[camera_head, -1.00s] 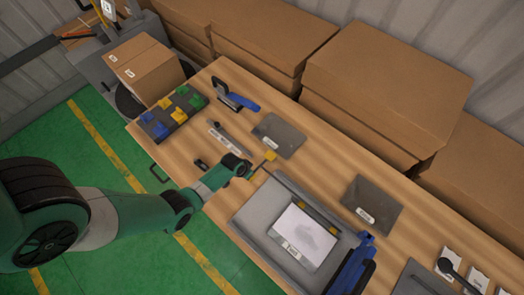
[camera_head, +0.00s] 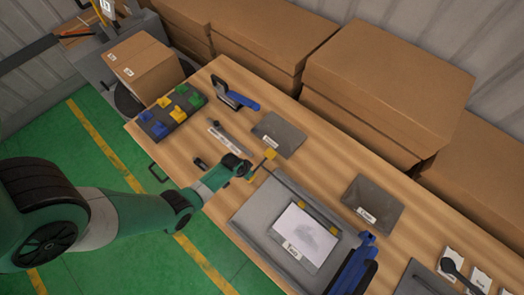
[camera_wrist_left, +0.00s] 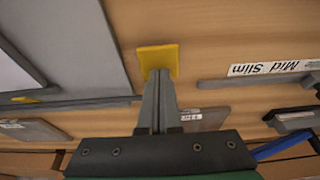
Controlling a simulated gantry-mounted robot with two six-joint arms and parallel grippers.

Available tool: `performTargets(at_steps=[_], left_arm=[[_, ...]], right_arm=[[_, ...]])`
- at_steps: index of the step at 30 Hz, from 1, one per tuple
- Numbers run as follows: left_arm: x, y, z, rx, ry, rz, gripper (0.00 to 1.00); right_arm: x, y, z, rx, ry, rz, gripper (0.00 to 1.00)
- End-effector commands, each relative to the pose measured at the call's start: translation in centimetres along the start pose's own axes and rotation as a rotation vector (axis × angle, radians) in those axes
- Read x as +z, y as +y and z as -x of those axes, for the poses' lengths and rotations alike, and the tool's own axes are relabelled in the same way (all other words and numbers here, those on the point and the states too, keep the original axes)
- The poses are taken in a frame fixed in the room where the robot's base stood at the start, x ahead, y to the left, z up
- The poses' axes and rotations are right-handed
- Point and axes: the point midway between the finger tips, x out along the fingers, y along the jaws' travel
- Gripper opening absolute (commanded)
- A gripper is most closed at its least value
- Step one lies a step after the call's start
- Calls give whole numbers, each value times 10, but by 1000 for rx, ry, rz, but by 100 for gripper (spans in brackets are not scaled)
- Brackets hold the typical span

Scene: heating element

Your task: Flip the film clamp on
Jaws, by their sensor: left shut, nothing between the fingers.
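My left gripper (camera_head: 258,166) is shut and empty at the upper left corner of the grey fixture (camera_head: 243,218). In the left wrist view, its fingertips (camera_wrist_left: 159,76) are together just at a square yellow tab (camera_wrist_left: 158,57); I cannot tell whether they touch it. The yellow tab also shows in the head view (camera_head: 270,153). A white labelled sheet (camera_head: 305,238) lies on the fixture, with a dark bar carrying yellow pieces (camera_head: 318,214) along its upper edge. A blue clamp-like part (camera_head: 352,264) stands at the fixture's right end. Which part is the film clamp is unclear.
A tray of blue, yellow and green pieces (camera_head: 172,112) and a blue-handled tool (camera_head: 240,101) stand at the upper left. Dark labelled plates (camera_head: 278,134) (camera_head: 372,203) lie behind the fixture. Cardboard boxes (camera_head: 390,85) line the back. Bare table lies between the plates.

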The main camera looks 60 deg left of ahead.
Motion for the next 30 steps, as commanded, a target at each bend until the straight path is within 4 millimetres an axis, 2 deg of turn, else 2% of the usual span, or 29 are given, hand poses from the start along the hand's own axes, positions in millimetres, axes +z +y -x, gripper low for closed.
performTargets(at_steps=[21, 26, 30], left_arm=[[4, 0, -15, 0, 1, 0, 0], [2, 0, -9, 0, 1, 0, 0], [-1, 0, 4, 0, 0, 0, 0]], right_arm=[[10, 0, 11, 0, 0, 0, 50], [6, 0, 6, 0, 0, 0, 50], [-3, 0, -3, 0, 0, 0, 50]])
